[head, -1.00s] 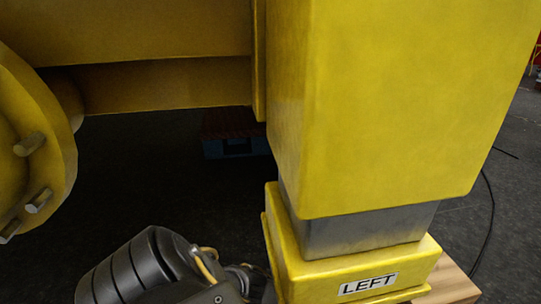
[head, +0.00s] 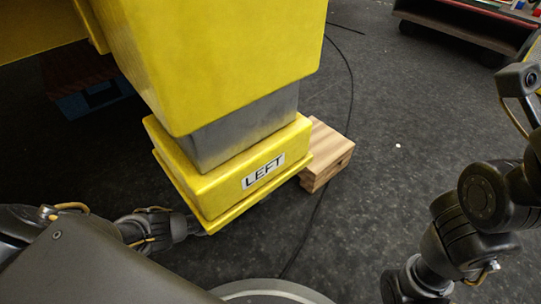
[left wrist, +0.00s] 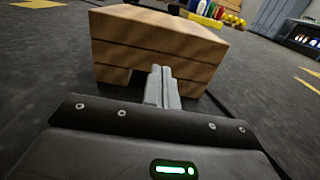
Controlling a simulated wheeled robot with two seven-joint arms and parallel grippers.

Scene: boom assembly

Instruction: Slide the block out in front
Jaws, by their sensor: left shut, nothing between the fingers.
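The wooden block (head: 326,158) lies on the dark floor at the right side of the yellow foot marked LEFT (head: 232,170). In the head view part of the block is hidden by the foot. In the left wrist view the block (left wrist: 150,48) fills the upper middle, with a notch low in its near face. My left gripper (left wrist: 162,72) is shut and empty, its fingertips at that face; I cannot tell whether they touch. In the head view my left arm reaches in from the left and its fingers are hidden by the foot. My right gripper does not show.
A large yellow column (head: 215,60) with a grey steel section (head: 245,125) stands above the foot. A black cable (head: 322,205) lies along the floor by the block. Open floor (head: 400,110) stretches to the right. A cart (head: 470,32) stands far right.

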